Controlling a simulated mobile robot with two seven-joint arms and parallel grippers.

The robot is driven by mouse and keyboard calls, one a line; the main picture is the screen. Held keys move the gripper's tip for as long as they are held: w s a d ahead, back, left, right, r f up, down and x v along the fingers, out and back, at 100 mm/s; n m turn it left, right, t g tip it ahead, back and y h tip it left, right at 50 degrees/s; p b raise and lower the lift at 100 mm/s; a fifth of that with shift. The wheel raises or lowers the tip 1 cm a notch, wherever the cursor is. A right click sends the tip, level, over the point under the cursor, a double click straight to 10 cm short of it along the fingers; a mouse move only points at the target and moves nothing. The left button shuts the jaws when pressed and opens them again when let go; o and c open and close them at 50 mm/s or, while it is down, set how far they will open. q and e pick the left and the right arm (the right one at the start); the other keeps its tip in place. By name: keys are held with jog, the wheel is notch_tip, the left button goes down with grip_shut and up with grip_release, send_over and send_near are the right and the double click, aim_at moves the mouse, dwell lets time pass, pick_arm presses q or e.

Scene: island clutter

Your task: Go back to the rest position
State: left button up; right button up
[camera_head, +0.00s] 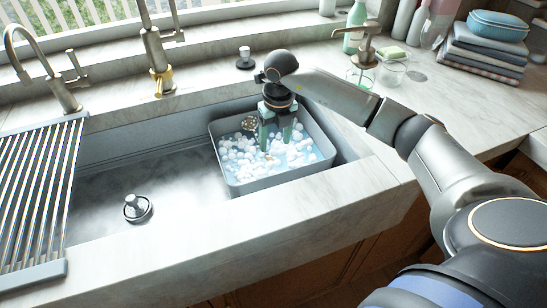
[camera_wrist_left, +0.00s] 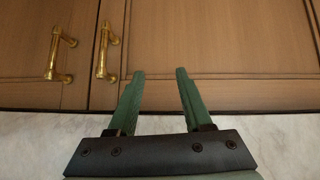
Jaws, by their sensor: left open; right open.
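My right gripper (camera_head: 274,138) points down into a grey rectangular basin (camera_head: 216,150) that stands in the right part of the sink. Its green fingers are apart, and their tips are down among white suds (camera_head: 240,163) and bluish water. Whether anything lies between the tips under the suds cannot be seen. My left gripper (camera_wrist_left: 160,78) shows only in the left wrist view. Its green fingers are spread wide with nothing between them, in front of wooden cabinet doors (camera_wrist_left: 215,40).
A slatted drying rack (camera_head: 40,195) covers the sink's left end. Two taps, one a brass-based tap (camera_head: 160,65), stand behind the sink. A soap dispenser (camera_head: 366,52), glasses, a green bottle (camera_head: 354,28) and folded cloths (camera_head: 484,52) stand at the back right. Brass handles (camera_wrist_left: 103,50) stick out from the doors.

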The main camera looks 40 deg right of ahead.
notch_tip(320, 180, up, 7)
jog(key=shift+s+f, duration=0.2)
jog(key=shift+s, duration=0.15)
